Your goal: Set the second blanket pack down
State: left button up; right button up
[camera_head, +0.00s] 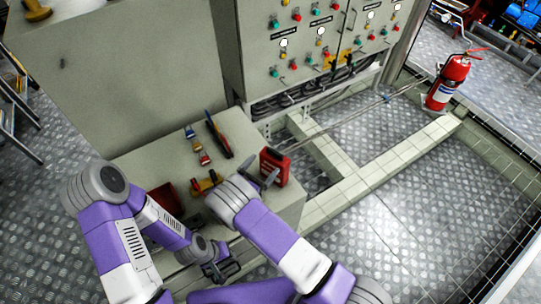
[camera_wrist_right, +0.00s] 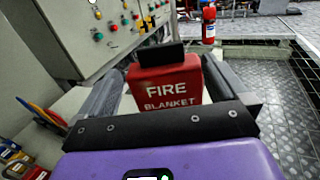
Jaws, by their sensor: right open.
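A red blanket pack (camera_head: 275,168) stands upright at the right end of the light bench top (camera_head: 238,125). In the right wrist view the same pack (camera_wrist_right: 168,88) shows the words "FIRE BLANKET" and a black piece at its top. My right gripper (camera_head: 262,178) is open, with one finger on each side of this pack; I cannot tell whether they touch it. Another red object (camera_head: 166,199), perhaps the other pack, lies further left on the bench, partly hidden by my left arm. My left gripper (camera_head: 222,269) hangs low in front of the bench; its jaw opening is unclear.
Several coloured hand tools (camera_head: 197,145) and a yellow-and-red item (camera_head: 206,183) lie on the bench. A control cabinet (camera_head: 308,45) with buttons rises behind. A red fire extinguisher (camera_head: 447,83) stands far right. The metal floor at right is clear inside low tiled kerbs (camera_head: 400,157).

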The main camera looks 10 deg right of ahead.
jog(key=s+d+f+m+g+y, duration=0.2)
jog(key=s+d+f+m+g, duration=0.25)
jog(key=s+f+g, duration=0.4)
jog(key=s+d+f+m+g+y, duration=0.35)
jog(key=s+d+f+g, duration=0.2)
jog(key=s, duration=0.55)
jog(key=s+a+m+g+y, duration=0.3)
jog(key=s+a+m+y, duration=0.5)
jog(key=s+m, duration=0.25)
jog(key=w+r+m+t+y, duration=0.1)
jog(key=m, duration=0.2)
jog(key=w+d+r+m+t+y, duration=0.1)
jog(key=m+t, duration=0.1)
jog(key=m, duration=0.2)
jog(key=w+r+m+t+y, duration=0.1)
jog(key=r+m, duration=0.1)
jog(key=m, duration=0.2)
jog(key=shift+d+t+y, duration=0.15)
jog(key=shift+t+y, duration=0.1)
jog(key=shift+t, duration=0.15)
